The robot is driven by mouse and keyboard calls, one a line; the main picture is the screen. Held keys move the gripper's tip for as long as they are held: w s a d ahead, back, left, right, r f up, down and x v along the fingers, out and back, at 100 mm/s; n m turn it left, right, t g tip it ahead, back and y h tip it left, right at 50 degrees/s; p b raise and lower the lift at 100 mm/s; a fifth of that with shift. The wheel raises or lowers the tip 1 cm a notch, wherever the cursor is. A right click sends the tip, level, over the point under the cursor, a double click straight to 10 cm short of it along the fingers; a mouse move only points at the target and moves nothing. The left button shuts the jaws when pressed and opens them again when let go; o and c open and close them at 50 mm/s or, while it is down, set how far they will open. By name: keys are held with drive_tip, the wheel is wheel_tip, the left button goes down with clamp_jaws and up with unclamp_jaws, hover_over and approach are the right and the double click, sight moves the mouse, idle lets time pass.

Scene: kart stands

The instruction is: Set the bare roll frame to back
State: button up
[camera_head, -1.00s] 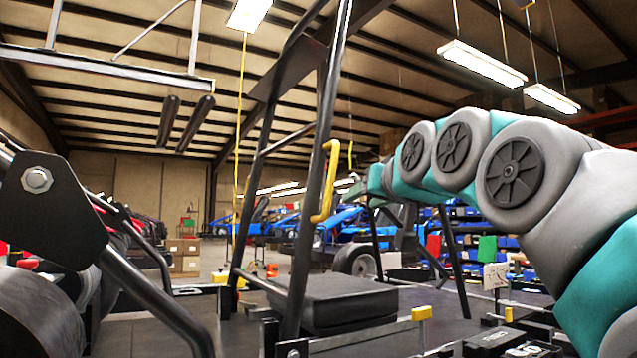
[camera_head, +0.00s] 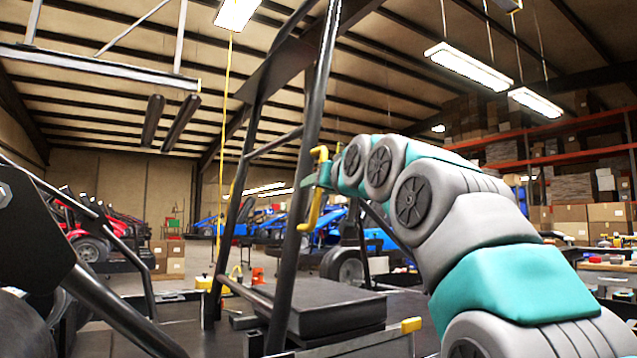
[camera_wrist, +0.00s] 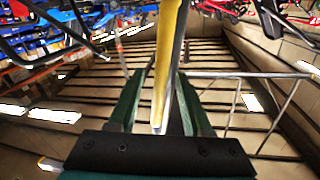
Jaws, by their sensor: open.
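The bare roll frame (camera_head: 317,95) is a tall black tubular frame in the middle of the head view, leaning with its top to the right. A yellow handle (camera_head: 313,215) is fixed to its near tube. My gripper (camera_head: 322,175) is at the upper part of this handle, partly hidden by the handle and my arm. In the wrist view, the yellow handle (camera_wrist: 168,60) runs between the two green fingers of my open gripper (camera_wrist: 155,105), with a dark tube close behind it. I cannot tell whether the fingers touch the handle.
A black flat pad (camera_head: 315,305) lies at the frame's foot. A bolted black plate and tubes (camera_head: 30,235) stand close at left. Two dark padded bars (camera_head: 180,122) hang at upper left. Blue karts (camera_head: 335,228) stand behind; shelves with boxes (camera_head: 560,160) stand at right.

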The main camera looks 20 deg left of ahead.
drive_tip(key=shift+w+a+r, duration=0.15)
drive_tip(key=shift+w+a, duration=0.15)
drive_tip(key=shift+w, duration=0.1)
clamp_jaws()
idle(1.3)
